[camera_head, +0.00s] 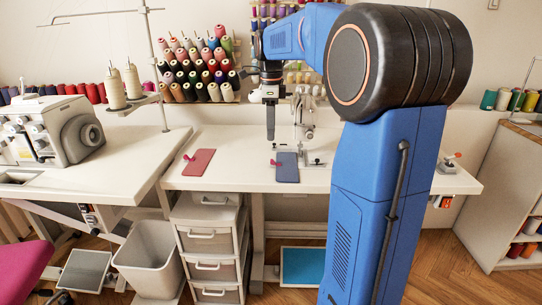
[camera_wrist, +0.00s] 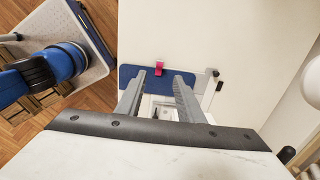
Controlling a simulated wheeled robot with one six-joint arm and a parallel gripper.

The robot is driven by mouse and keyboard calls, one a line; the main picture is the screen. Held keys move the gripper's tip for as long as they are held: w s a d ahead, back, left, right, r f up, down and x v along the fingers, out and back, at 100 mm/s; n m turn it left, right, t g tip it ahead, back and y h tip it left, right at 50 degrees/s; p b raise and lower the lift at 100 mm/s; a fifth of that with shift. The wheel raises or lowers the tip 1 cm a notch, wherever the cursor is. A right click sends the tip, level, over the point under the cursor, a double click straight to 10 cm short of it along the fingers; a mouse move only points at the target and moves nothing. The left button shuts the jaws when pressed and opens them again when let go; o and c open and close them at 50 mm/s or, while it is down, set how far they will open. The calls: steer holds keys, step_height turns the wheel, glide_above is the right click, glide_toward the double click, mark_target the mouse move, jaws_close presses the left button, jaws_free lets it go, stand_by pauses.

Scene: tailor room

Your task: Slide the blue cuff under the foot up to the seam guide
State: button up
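The blue cuff (camera_head: 287,168) lies flat on the white sewing table, in front of the sewing machine (camera_head: 303,115), with a pink clip (camera_head: 276,162) at its left edge. In the wrist view the blue cuff (camera_wrist: 128,74) spans wider than my fingers, with the pink clip (camera_wrist: 159,68) at its edge. My gripper (camera_head: 270,137) points down above the table near the cuff's left side. In the wrist view my gripper (camera_wrist: 161,78) is open, its two fingers apart over the cuff, holding nothing. A metal plate (camera_head: 315,161) sits right of the cuff; I cannot clearly make out the foot or seam guide.
A red cuff (camera_head: 199,162) with a pink clip lies to the left on the table (camera_head: 240,150). A serger (camera_head: 45,130) stands on the left table. Thread cones (camera_head: 200,65) stand behind. My arm hides the table's right part. Bare tabletop lies between the cuffs.

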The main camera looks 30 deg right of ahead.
mark_target(284, 163)
step_height(284, 163, down, 11)
steer(key=shift+r, duration=0.1)
stand_by(0.4)
jaws_close()
